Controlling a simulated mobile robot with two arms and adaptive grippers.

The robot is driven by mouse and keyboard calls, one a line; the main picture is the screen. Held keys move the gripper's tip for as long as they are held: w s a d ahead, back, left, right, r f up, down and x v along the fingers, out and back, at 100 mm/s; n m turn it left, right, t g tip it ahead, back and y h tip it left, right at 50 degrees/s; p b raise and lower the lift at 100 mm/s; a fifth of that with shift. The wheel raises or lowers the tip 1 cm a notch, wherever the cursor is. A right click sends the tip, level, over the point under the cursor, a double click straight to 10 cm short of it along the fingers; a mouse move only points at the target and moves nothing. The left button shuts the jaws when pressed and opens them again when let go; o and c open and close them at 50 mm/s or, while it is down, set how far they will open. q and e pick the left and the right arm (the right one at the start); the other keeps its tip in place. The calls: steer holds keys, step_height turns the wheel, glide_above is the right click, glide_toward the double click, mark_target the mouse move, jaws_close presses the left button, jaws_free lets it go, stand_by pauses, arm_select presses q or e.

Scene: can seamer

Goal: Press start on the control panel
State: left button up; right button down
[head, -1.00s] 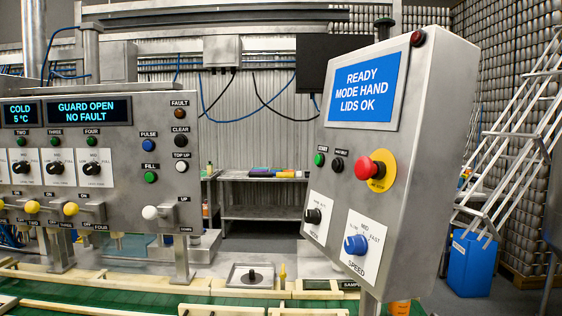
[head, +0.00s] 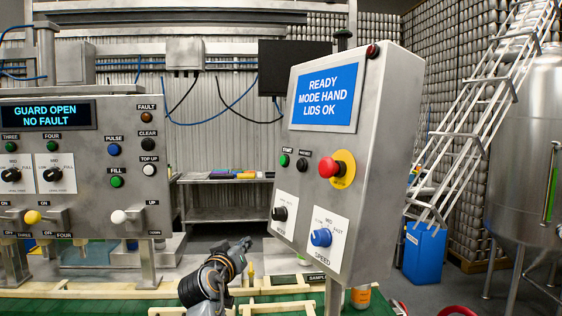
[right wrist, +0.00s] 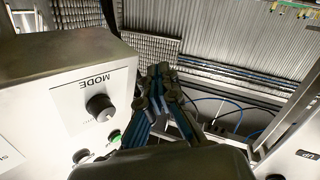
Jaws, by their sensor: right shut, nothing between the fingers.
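The grey control panel (head: 345,240) stands right of centre in the head view. Its blue screen (head: 326,97) reads READY, MODE HAND, LIDS OK. The green start button (head: 284,160) sits below the screen, beside a black button (head: 302,164). My right gripper (head: 245,244) is shut and empty, left of the panel and lower than the button, apart from it. In the right wrist view the panel appears upside down. The green button (right wrist: 115,136) shows left of my fingers (right wrist: 160,72), partly hidden behind the gripper. My left gripper is not in view.
A red emergency stop (head: 330,167) on a yellow plate is right of the start button. The mode knob (head: 280,213) and blue speed knob (head: 321,237) are below. A larger machine panel (head: 85,200) stands at the left. Open space lies between the two panels.

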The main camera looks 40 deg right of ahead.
mark_target(283, 160)
step_height(283, 160, up, 23)
steer(key=a+m+h, duration=0.2)
steer(key=h, duration=0.1)
steer(key=shift+s+h, duration=0.3)
steer(key=shift+d+f, duration=0.15)
steer(key=shift+d, duration=0.05)
steer(key=s+d+f, duration=0.1)
steer(key=d, duration=0.7)
steer(key=shift+d+f+p, duration=0.2)
steer(key=shift+f+p, duration=0.05)
steer(key=shift+p, duration=0.15)
steer(key=shift+s+d, duration=0.1)
stand_by(0.3)
steer(key=shift+d, duration=0.3)
